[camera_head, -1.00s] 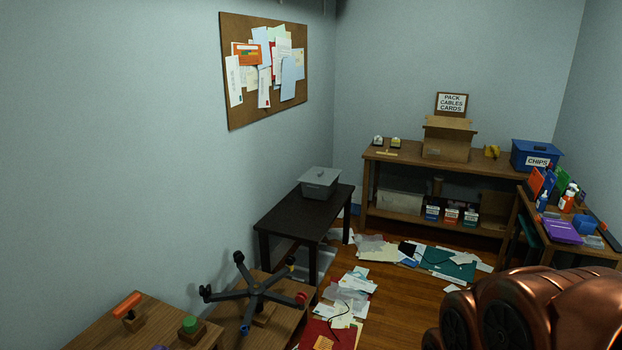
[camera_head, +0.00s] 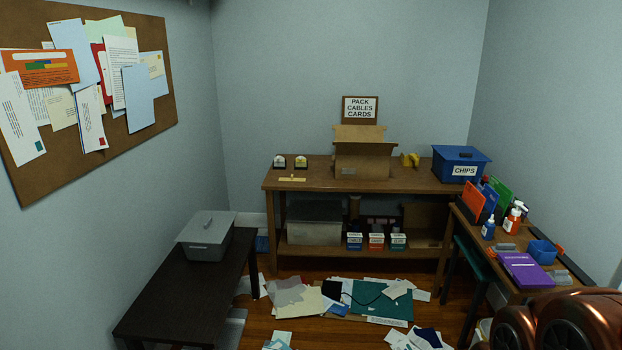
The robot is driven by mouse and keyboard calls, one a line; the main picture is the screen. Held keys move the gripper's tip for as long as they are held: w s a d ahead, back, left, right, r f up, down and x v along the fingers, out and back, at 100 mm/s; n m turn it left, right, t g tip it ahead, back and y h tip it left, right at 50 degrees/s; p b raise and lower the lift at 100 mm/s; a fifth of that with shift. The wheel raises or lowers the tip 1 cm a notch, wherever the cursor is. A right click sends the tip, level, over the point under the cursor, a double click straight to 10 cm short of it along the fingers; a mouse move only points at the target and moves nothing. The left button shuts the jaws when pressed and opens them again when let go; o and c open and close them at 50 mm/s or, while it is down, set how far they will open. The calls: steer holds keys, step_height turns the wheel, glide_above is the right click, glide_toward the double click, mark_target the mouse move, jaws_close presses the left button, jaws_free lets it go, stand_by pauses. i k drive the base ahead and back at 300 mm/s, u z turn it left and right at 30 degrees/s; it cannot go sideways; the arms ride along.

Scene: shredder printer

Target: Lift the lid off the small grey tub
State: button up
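The small grey tub (camera_head: 207,251) stands on the dark table (camera_head: 178,301) at the left, near its far end. Its grey lid (camera_head: 206,226) is on top, with a small handle in the middle. My gripper is not in view. Only copper-coloured rounded parts of my arm show at the bottom right, well apart from the tub.
Papers (camera_head: 370,298) and folders lie scattered on the floor. A wooden bench (camera_head: 315,178) at the back holds a cardboard box (camera_head: 364,160) and a blue CHIPS bin (camera_head: 460,164). A side table (camera_head: 512,268) with bottles stands at the right. The dark table's near half is bare.

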mark_target(205, 227)
steer(key=z, duration=0.1)
steer(key=i, duration=1.7)
steer(key=u, duration=0.5)
steer(key=i, duration=1.3)
steer(key=u, duration=1.9)
steer(key=i, duration=0.95)
steer(key=u, duration=0.8)
